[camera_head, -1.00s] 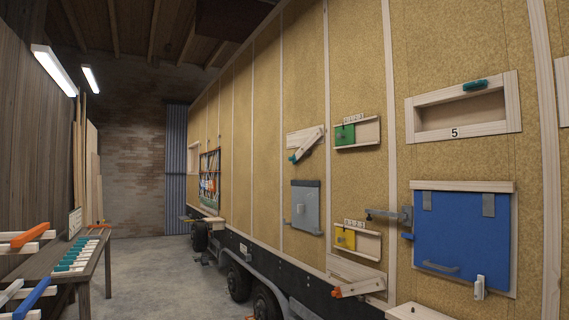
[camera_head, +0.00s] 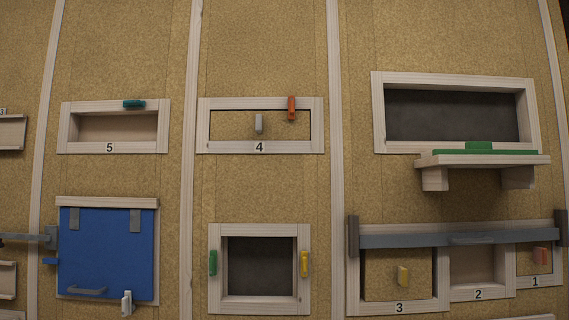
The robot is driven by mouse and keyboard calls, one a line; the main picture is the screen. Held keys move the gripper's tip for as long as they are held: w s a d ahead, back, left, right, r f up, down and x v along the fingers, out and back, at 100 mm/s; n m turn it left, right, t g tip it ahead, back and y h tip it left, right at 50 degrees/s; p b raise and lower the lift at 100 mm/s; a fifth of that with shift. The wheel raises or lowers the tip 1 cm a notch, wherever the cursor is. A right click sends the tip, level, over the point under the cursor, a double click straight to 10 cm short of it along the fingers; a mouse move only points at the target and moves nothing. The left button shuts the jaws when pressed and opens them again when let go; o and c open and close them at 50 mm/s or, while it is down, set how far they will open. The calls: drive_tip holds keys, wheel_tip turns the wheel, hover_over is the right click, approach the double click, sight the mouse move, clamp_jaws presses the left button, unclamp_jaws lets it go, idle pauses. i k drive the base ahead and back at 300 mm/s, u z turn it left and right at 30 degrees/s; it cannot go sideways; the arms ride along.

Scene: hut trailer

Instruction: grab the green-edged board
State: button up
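The green-edged board (camera_head: 480,159) shows at the right in the head view. It is a flat, pale wooden board lying level, with a green strip along its far edge and a raised green piece (camera_head: 478,146) near its middle. It lies across two wooden brackets (camera_head: 435,179) that stick out of the wall, just below a dark framed opening (camera_head: 455,82). My gripper does not show in this view.
A grey bar (camera_head: 425,238) runs across compartments 3, 2 and 1 below the board. To the left are a dark square opening (camera_head: 261,265) with green and yellow latches, panel 4 (camera_head: 225,125), recess 5 (camera_head: 118,128) and a blue door (camera_head: 105,250). Nothing shows in front of the board.

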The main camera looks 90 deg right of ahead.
sight(471, 148)
drive_tip(key=z, duration=4.05)
drive_tip(key=i, duration=0.6)
drive_tip(key=u, duration=0.5)
